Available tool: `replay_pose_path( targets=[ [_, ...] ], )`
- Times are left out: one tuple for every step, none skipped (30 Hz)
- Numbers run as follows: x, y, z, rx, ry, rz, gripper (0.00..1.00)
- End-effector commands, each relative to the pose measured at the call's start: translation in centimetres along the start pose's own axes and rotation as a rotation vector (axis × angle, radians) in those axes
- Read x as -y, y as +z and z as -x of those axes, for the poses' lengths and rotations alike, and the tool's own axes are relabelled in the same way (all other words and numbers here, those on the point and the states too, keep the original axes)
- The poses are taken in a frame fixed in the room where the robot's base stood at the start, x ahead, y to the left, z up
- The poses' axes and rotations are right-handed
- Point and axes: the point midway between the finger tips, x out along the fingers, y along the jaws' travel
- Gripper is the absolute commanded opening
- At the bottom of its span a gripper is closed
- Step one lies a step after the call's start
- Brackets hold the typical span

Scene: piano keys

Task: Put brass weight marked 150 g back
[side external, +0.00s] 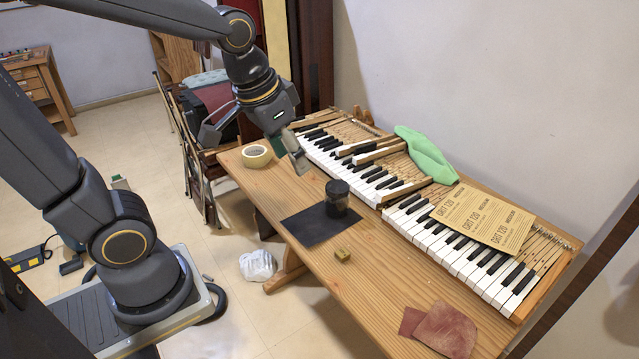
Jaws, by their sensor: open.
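A small brass-coloured block (343,255) lies on the wooden table in front of the dark mat. Its marking is too small to read, so I cannot tell whether it is the 150 g weight. A dark cylinder (337,196) stands upright on the black mat (307,228); its marking cannot be read either. My gripper (256,149) is open, with its fingers spread wide above the far left part of the table. It appears empty and is clear of both the block and the cylinder.
A piano keyboard (480,270) runs along the table's back, with some keys raised. A green cloth (426,155) and grit sandpaper sheets (482,217) lie on it. A tape roll (257,155) sits at the left. Reddish-brown pieces (446,330) lie at the front right.

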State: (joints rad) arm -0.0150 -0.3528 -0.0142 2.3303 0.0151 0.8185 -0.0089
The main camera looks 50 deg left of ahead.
Motion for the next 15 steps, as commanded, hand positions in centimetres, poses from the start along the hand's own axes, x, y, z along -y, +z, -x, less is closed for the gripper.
replay_pose_path(
  targets=[
    [0.0, 1.3, 1.5, -0.040, 0.003, 0.001, 0.56],
    [-0.1, 2.1, 2.2, -0.059, 0.004, 0.002, 0.56],
    [-0.1, 3.0, 2.9, -0.079, 0.007, 0.002, 0.56],
    [-0.1, 3.6, 3.3, -0.093, 0.009, 0.002, 0.56],
    [-0.1, 4.2, 3.6, -0.105, 0.011, 0.002, 0.56],
    [-0.2, 4.8, 3.9, -0.119, 0.013, 0.002, 0.56],
    [-0.2, 5.2, 4.1, -0.126, 0.014, 0.002, 0.56],
    [-0.2, 5.5, 4.2, -0.132, 0.015, 0.002, 0.56],
    [-0.2, 5.8, 4.4, -0.139, 0.016, 0.002, 0.56],
    [-0.2, 5.9, 4.4, -0.142, 0.016, 0.002, 0.56],
    [-0.2, 6.0, 4.5, -0.144, 0.017, 0.002, 0.56],
    [-0.2, 6.1, 4.5, -0.145, 0.017, 0.002, 0.56],
    [-0.2, 6.1, 4.5, -0.145, 0.017, 0.002, 0.56],
    [-0.2, 6.1, 4.5, -0.145, 0.017, 0.002, 0.56],
    [-0.2, 6.1, 4.5, -0.145, 0.017, 0.002, 0.56]
  ],
)
